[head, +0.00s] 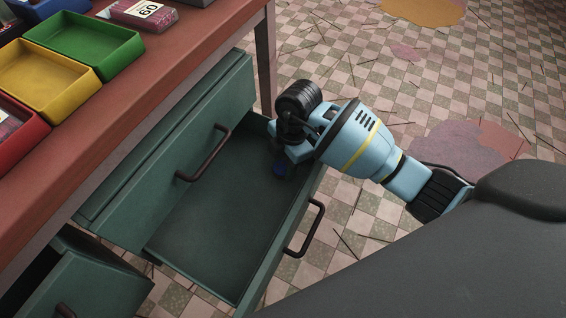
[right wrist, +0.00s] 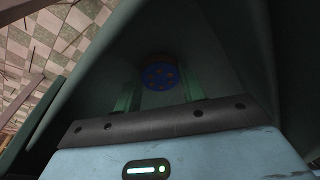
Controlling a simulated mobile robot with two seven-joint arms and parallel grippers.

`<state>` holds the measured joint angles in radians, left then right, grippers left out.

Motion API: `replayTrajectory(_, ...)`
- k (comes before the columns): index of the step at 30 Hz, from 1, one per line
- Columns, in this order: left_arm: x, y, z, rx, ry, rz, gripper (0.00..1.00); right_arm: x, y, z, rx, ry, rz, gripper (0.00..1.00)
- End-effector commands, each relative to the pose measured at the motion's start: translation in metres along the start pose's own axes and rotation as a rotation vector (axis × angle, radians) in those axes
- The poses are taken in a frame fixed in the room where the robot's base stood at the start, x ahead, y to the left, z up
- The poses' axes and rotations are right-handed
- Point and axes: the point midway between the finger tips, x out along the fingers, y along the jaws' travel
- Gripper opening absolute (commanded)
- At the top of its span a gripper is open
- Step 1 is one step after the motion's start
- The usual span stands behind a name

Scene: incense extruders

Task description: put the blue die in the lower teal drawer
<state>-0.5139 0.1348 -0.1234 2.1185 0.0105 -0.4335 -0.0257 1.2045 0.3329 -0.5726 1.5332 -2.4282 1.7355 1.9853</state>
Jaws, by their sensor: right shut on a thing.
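The lower teal drawer (head: 205,238) is pulled open in the head view, its dark floor bare apart from the area under my right gripper. My right gripper (head: 284,158) points down inside the drawer's far end and is shut on the blue die (head: 280,170). In the right wrist view the die (right wrist: 160,76) shows as a dark blue shape between the two green-tinted fingers. The view is dim, and I cannot tell whether the die touches the drawer floor. My left gripper is not in view.
The upper teal drawer (head: 170,172) sits above, beside the open one. A wooden tabletop (head: 190,50) holds green (head: 85,42), yellow (head: 48,82) and red (head: 18,140) trays. Thin sticks litter the checkered floor (head: 345,195).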

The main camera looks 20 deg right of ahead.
Motion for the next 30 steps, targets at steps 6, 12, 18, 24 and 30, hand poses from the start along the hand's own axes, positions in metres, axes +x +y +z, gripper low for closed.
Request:
replayTrajectory(6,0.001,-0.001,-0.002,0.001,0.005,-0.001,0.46,-0.002,0.001,0.000,-0.001,0.000,0.004,0.07)
replayTrajectory(12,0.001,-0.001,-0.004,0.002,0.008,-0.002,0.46,0.002,0.001,0.001,-0.001,0.000,0.003,0.43)
replayTrajectory(18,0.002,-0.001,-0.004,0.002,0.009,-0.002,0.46,0.002,0.001,0.001,-0.001,0.000,0.002,0.62)
replayTrajectory(24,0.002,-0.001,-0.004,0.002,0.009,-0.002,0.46,0.002,0.001,0.001,-0.001,0.000,0.002,0.62)
replayTrajectory(30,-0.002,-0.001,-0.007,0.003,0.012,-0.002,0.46,-0.013,0.001,0.000,0.000,-0.002,0.005,0.62)
